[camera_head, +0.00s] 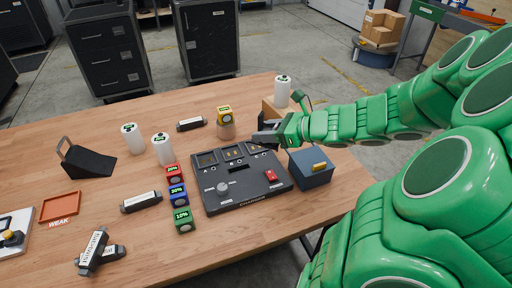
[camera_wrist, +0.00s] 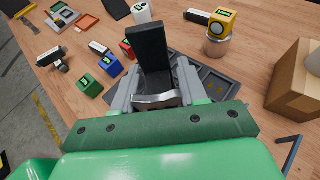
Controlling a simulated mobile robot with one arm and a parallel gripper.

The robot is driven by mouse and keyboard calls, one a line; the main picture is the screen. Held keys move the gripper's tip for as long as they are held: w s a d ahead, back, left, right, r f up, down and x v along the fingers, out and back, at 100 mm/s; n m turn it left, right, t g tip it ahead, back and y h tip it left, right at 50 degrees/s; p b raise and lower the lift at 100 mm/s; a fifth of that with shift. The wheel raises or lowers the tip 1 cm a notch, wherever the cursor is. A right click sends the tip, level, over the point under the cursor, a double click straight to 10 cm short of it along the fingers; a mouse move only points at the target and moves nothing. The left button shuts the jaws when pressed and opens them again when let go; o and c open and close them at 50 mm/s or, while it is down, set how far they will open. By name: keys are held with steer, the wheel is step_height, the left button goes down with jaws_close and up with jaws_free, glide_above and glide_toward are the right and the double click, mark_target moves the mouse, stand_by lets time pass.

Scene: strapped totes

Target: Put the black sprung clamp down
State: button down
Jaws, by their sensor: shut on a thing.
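My gripper (camera_head: 268,135) is above the back right corner of the dark charger (camera_head: 215,200). In the wrist view my gripper (camera_wrist: 156,88) has its two grey fingers shut on the black sprung clamp (camera_wrist: 148,48). The clamp shows as a long black bar with a curved silver metal piece near the fingers. It hides part of the charger (camera_wrist: 216,82) below it. In the head view the clamp is small and hard to tell from the dark fingers.
Red (camera_head: 173,172), blue (camera_head: 178,193) and green (camera_head: 183,219) blocks line the charger's left side. A yellow block (camera_head: 224,115) sits on a round holder behind it. A blue box (camera_head: 311,171) stands at right. White bottles, a black wedge (camera_head: 88,162) and an orange tray (camera_head: 59,207) are farther left.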

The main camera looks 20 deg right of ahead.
steer(key=shift+s, duration=0.25)
steer(key=shift+w+d+f, duration=0.4)
steer(key=shift+w+f, duration=1.25)
steer(key=shift+w, duration=0.6)
steer(key=shift+w+d+f, duration=0.4)
steer(key=shift+w+f, duration=1.2)
steer(key=shift+w, duration=0.65)
steer(key=shift+w+d+f, duration=0.4)
steer(key=shift+w+f, duration=1.25)
steer(key=shift+w, duration=0.6)
steer(key=shift+f, duration=1.55)
steer(key=shift+f, duration=0.35)
